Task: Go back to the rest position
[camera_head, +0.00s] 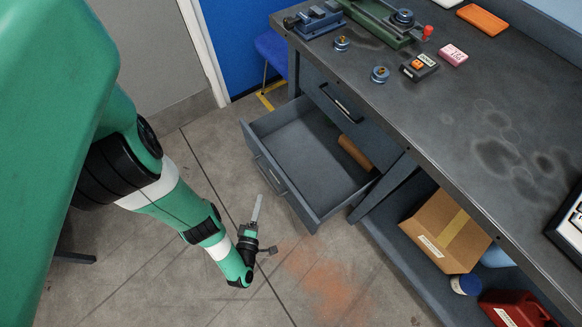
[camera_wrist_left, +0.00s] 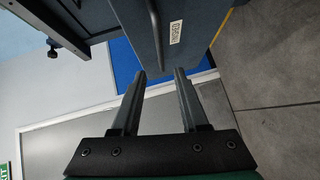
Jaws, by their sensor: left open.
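My left gripper (camera_head: 257,210) hangs over the floor in the head view, just left of the open drawer (camera_head: 310,162) and apart from its front handle (camera_head: 270,176). In the left wrist view its two fingers (camera_wrist_left: 158,88) are spread with nothing between them. The drawer front (camera_wrist_left: 185,25), with a white label and a dark handle, shows beyond the fingertips. The drawer is pulled out of the bench and holds a brown cylinder (camera_head: 355,152) at its back right. My right gripper is in neither view.
The dark bench top (camera_head: 470,120) carries a green vise-like device (camera_head: 385,20), small blue round parts (camera_head: 380,75), a meter (camera_head: 419,67) and an orange case (camera_head: 482,19). Below stand a cardboard box (camera_head: 447,232) and a red container (camera_head: 515,310). The floor (camera_head: 180,290) around my left gripper is clear.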

